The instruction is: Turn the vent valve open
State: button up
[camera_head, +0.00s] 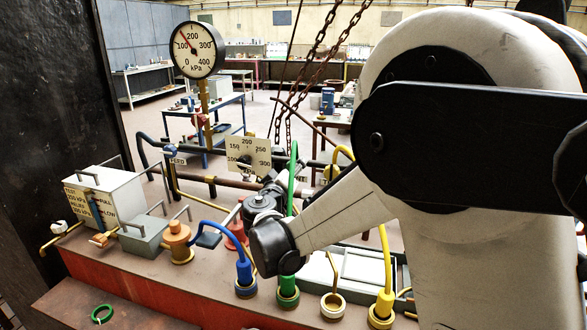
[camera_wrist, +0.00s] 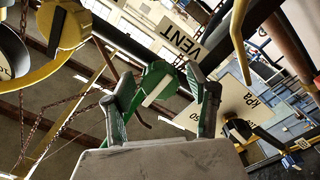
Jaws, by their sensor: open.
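A white label reading VENT (camera_wrist: 181,41) shows in the wrist view, just beyond the fingertips. A green part with a pale stripe (camera_wrist: 157,82), which looks like the vent valve's handle, lies between the two fingers of my gripper (camera_wrist: 165,88). The fingers are apart; I cannot tell whether either touches it. In the head view a green upright curved piece (camera_head: 293,165) stands beside my gripper, which is partly hidden by my own wrist. The valve body is not clearly visible.
A dial gauge (camera_head: 199,50) stands on a post at the left. A square kPa gauge plate (camera_head: 248,158) is behind my gripper. Blue (camera_head: 244,270), green (camera_head: 288,291) and yellow (camera_head: 382,305) hose fittings stand along the bench front. Chains (camera_head: 305,60) hang behind.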

jog(key=shift+w+d, duration=0.1)
jog(key=shift+w, duration=0.1)
jog(key=c, duration=1.2)
